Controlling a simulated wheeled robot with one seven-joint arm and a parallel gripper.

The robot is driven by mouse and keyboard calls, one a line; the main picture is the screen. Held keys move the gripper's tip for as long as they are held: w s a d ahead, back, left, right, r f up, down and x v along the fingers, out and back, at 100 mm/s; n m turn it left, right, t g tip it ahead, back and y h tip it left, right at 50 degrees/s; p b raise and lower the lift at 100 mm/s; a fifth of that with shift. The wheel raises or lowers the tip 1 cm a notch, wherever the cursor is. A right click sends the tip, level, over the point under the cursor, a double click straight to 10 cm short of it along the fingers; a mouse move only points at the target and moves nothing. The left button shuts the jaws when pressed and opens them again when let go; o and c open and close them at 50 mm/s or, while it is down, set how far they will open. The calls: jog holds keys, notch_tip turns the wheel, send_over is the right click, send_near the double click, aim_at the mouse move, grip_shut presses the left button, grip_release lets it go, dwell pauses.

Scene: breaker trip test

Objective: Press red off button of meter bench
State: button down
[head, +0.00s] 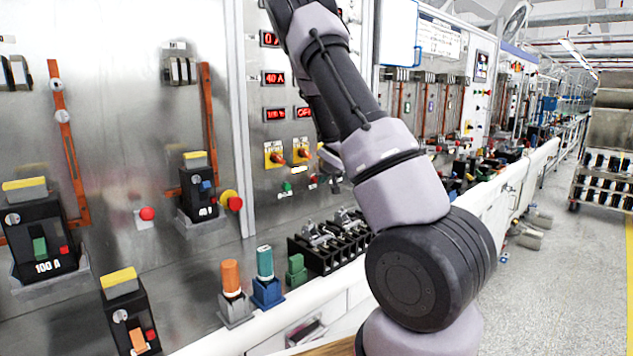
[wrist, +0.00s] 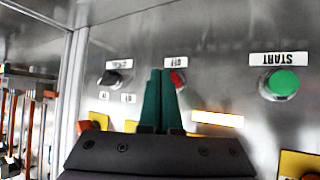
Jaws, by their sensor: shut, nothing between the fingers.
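The meter bench is a metal panel (head: 284,215) with red digital displays (head: 272,78). In the wrist view, which is upside down, the red off button (wrist: 178,79) sits under a label reading OFF. My gripper's green fingers (wrist: 160,73) are shut together and empty. Their tips are just beside the red button and cover part of it; I cannot tell whether they touch it. A green START button (wrist: 282,84) is to the right. In the head view, the green button (head: 287,186) shows, while my gripper (head: 333,186) is largely behind my arm.
A black knob (wrist: 112,78) is left of the fingers. Yellow-plated rotary switches (head: 274,154) sit above the buttons in the head view. Black terminal blocks (head: 325,245) and coloured blocks (head: 264,276) stand on the ledge below. Another red button (head: 147,213) is on the left panel.

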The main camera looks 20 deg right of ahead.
jog(key=shift+w+a, duration=0.2)
jog(key=shift+w, duration=0.25)
dwell(0.5)
jog(key=shift+s, duration=0.15)
jog(key=shift+s+d, duration=0.3)
jog(key=shift+s, duration=0.4)
jog(key=shift+s+d, duration=0.3)
jog(key=shift+s, duration=0.5)
jog(key=shift+s+d, duration=0.25)
jog(key=shift+s, duration=0.5)
jog(key=shift+s+d, duration=0.3)
jog(key=shift+s, duration=0.5)
jog(key=shift+r, duration=0.1)
